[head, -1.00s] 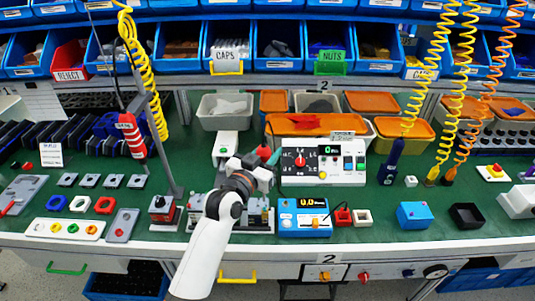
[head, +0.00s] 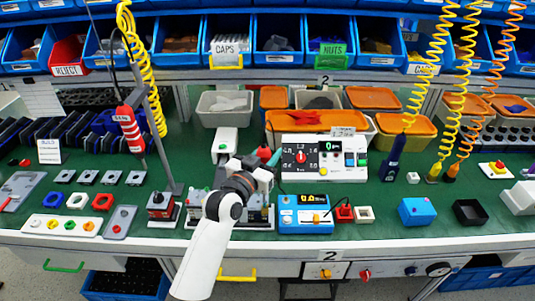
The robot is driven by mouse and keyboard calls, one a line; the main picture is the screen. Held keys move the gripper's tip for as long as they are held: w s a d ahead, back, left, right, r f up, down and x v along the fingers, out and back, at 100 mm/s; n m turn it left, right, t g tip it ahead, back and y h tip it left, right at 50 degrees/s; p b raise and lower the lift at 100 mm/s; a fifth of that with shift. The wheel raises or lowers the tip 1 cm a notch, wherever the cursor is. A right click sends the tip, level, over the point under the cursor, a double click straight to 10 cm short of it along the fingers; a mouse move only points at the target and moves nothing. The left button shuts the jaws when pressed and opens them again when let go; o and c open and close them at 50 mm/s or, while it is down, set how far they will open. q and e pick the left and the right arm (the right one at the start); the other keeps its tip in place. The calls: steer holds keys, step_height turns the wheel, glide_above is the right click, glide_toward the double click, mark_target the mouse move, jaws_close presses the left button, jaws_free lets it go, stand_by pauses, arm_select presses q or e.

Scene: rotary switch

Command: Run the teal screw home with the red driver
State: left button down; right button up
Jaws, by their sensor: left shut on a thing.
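The red driver (head: 130,128) with white bands hangs tip down at the left, beside a grey post. My left gripper (head: 263,176) is shut, low over a grey fixture (head: 262,217) in the middle of the bench. What it holds is too small and too covered by the fingers to make out. A small teal piece (head: 275,157) and a red piece (head: 264,153) show just beyond the fingers; I cannot tell whether the teal one is the screw. The driver is well to the left of this gripper. My right gripper is not in view.
A white tester with a red knob (head: 301,157) stands behind and right of the gripper. A blue display unit (head: 301,226) is close at its right front.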

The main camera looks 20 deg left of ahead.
arm_select(q)
steer(key=shift+f+b, duration=0.45)
steer(key=shift+f, duration=0.3)
stand_by(0.4)
steer(key=shift+f, duration=0.3)
stand_by(1.4)
step_height(320, 180, up, 5)
steer(key=p, duration=0.5)
steer(key=shift+f, duration=0.15)
steer(key=shift+w, duration=0.15)
